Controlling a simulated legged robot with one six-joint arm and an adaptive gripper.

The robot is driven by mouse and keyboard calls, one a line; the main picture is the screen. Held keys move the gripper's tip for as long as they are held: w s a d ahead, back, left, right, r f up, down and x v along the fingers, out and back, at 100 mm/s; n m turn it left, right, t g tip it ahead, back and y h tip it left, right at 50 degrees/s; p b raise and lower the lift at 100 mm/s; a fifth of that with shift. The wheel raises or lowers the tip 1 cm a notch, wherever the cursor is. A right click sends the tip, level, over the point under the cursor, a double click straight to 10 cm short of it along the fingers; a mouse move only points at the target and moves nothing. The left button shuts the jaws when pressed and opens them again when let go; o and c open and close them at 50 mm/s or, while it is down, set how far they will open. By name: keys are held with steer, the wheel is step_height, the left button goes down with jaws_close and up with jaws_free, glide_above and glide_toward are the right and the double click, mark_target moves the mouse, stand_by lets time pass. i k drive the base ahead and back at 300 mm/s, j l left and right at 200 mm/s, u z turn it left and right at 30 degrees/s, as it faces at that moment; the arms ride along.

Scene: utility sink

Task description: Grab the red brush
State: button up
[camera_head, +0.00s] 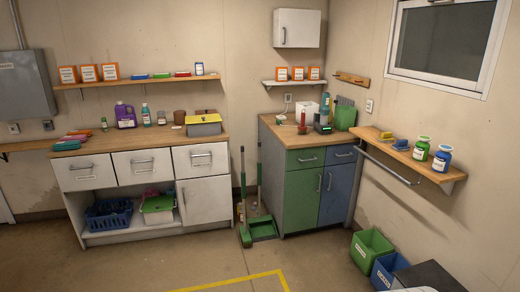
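A slim upright red item (302,119) stands on the wooden top of the corner cabinet, in front of a white box. It may be the red brush, but it is too small to tell. A flat red item (183,74) lies on the left wall shelf, and another reddish flat item (77,132) lies at the left end of the long counter; I cannot tell whether either is a brush. My gripper is not in view.
The corner cabinet (305,165) has green and blue doors. A green broom (244,200) and dustpan (264,228) stand left of it. Green (371,250) and blue (388,270) bins stand at lower right. The middle floor is clear, with yellow tape (235,282).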

mark_target(302, 128)
steer(key=i, duration=1.45)
steer(key=i+z, duration=0.2)
steer(key=i, duration=0.25)
steer(key=i+j+z, duration=0.25)
steer(key=i, duration=0.25)
steer(key=i+j+z, duration=0.2)
steer(key=i, duration=0.25)
steer(key=i+j+z, duration=0.3)
steer(key=i+z, duration=0.15)
steer(key=i+j+z, duration=0.5)
steer(key=k, duration=0.1)
